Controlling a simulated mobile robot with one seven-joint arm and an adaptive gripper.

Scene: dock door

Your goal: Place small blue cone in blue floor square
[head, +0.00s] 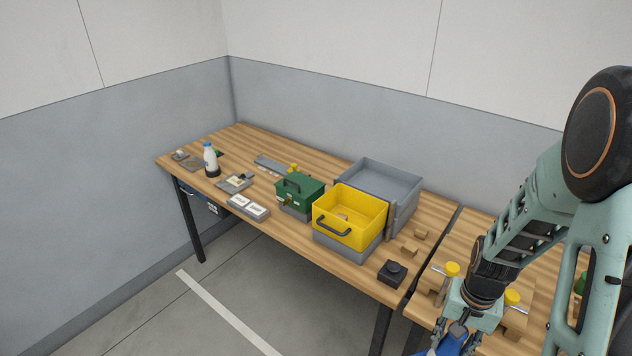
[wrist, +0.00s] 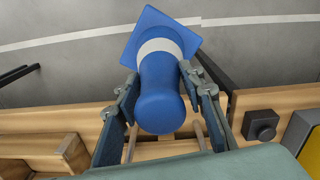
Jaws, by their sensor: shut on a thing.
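The small blue cone (wrist: 160,85) is in my gripper (wrist: 163,110). The wrist view shows its square blue base, a white band and its rounded top between the two fingers. My gripper is shut on the cone's body, near the table's front edge. In the head view the blue cone (head: 452,343) shows only partly at the bottom edge, with my gripper (head: 462,332) around it. The blue floor square is not visible in either view.
A wooden table (head: 300,235) carries a yellow bin (head: 349,228), a grey bin (head: 400,187), a green box (head: 299,192), a white bottle (head: 210,158) and a black block (head: 392,273). Grey floor with a white line (head: 225,310) lies clear in front.

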